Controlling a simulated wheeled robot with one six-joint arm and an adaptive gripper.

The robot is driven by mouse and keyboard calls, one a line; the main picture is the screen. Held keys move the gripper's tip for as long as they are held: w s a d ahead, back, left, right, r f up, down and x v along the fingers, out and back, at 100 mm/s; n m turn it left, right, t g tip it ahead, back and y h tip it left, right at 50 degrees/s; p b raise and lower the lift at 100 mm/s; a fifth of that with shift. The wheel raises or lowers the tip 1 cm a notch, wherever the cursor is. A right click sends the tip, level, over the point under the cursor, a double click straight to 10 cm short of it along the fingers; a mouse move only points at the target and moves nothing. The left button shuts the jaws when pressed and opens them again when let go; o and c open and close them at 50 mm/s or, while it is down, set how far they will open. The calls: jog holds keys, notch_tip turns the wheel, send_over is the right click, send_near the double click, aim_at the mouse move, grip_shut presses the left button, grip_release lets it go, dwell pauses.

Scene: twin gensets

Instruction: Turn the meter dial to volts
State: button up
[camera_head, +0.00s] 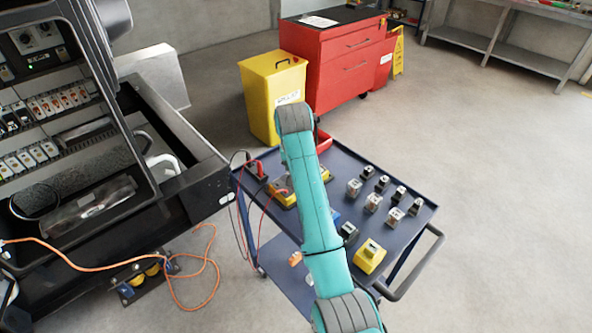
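A yellow object with thin red and black leads, which looks like the meter (282,198), lies on the left part of the dark blue cart (345,160). My teal arm crosses in front of it and hides part of it. Its dial and dial setting cannot be made out. My arm rises from the bottom of the view over the cart. My gripper is not visible; the arm's end is hidden behind the arm itself.
Several small blocks, one of them here (354,187), and a yellow box (369,256) stand on the cart's right side. An open genset cabinet (60,120) is at left. An orange cable (200,285) lies on the floor. A yellow bin (270,95) and red cabinet (340,60) stand behind. Floor at right is clear.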

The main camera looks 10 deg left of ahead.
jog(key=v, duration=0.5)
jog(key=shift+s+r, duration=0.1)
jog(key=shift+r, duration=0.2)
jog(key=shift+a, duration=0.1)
